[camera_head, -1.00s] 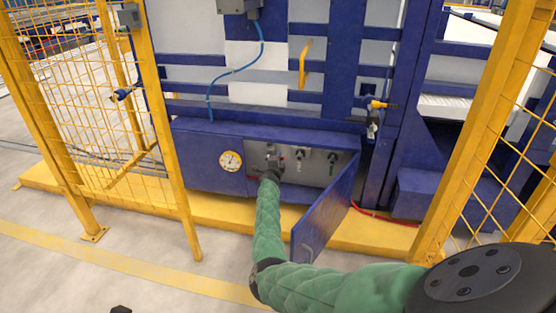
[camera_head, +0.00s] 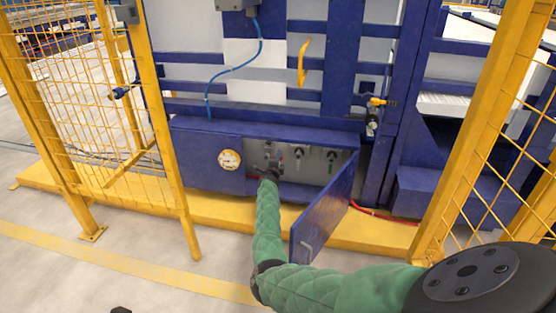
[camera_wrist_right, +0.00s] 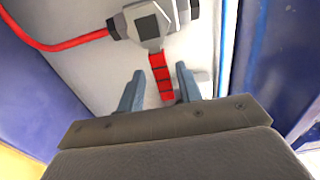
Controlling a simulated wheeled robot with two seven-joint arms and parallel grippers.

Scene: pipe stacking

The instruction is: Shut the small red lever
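The small red lever (camera_wrist_right: 162,76) shows in the right wrist view as a red, dark-banded handle hanging from a grey valve body (camera_wrist_right: 147,24). My right gripper (camera_wrist_right: 158,88) is open, with one finger on each side of the lever's lower part. Gaps show between the lever and both fingers, the right one being narrower. In the head view my right gripper (camera_head: 269,178) is low inside the open cabinet, at its left end; the lever cannot be made out clearly there. My left gripper is not recognisable in either view.
The blue cabinet door (camera_head: 322,213) stands open to the right of my green-sleeved arm. Other valves (camera_head: 298,153) sit to the right inside the cabinet. A red hose (camera_wrist_right: 62,46) runs left from the valve body. Yellow fence posts (camera_head: 168,130) flank the area.

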